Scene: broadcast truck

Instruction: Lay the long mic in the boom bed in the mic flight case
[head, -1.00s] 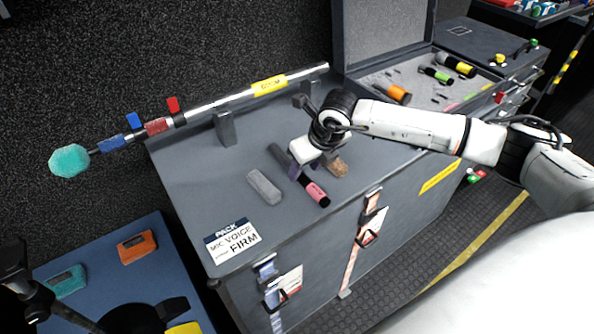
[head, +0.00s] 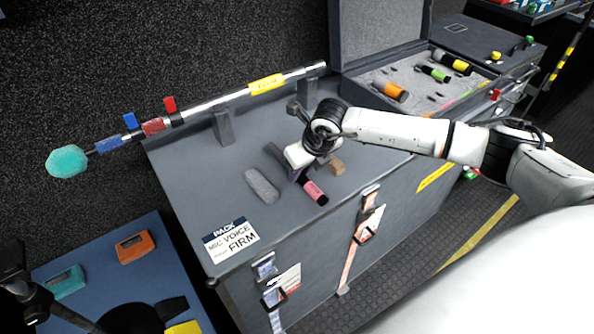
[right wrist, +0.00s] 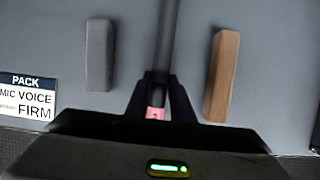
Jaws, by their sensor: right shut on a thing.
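The long mic (head: 314,192) is a dark tube with a pink band. It lies slantwise over the grey bench top, between a grey block and a brown block. My right gripper (head: 301,172) is shut on it near the pink band. In the right wrist view the mic (right wrist: 167,50) runs away from between the fingertips (right wrist: 160,105). The mic flight case (head: 385,30) stands open at the back right, its lid up. Its pale foam holds mics with orange, green and yellow bands. I cannot single out the boom bed. My left gripper is not in view.
The grey block (head: 261,186) and brown block (head: 337,167) lie close beside the mic. A boom pole (head: 215,103) with a teal tip rests on uprights (head: 222,127) along the back. A PACK MIC VOICE FIRM label (head: 231,240) lies at the bench's front left.

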